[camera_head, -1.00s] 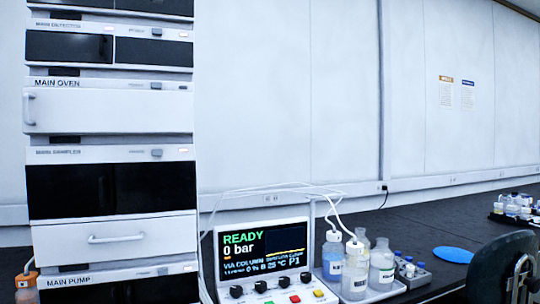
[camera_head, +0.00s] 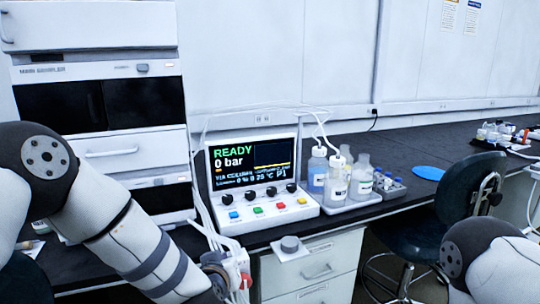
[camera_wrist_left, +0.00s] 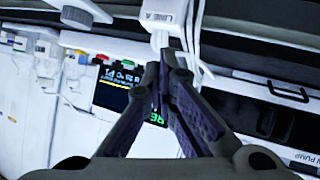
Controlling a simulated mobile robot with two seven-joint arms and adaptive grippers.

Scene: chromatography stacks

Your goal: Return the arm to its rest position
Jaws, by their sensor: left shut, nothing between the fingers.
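My left arm (camera_head: 125,235) comes in from the left, bent at a rounded joint, and runs down toward the bottom edge in front of the instrument stack. In the left wrist view my left gripper (camera_wrist_left: 162,70) has its dark fingers together with nothing between them. The fingers overlap the upside-down control unit and a white part labelled LINE A (camera_wrist_left: 172,17); I cannot tell whether they touch it. Part of my right arm (camera_head: 490,265) shows at the lower right; its gripper is out of view.
The control unit (camera_head: 310,200) reads READY, 0 bar. Bottles in a tray (camera_head: 352,204) stand to its right on the dark bench. White tubes hang at the front edge beside my left forearm. A drawer cabinet (camera_head: 310,262) and dark chair (camera_head: 440,235) stand below.

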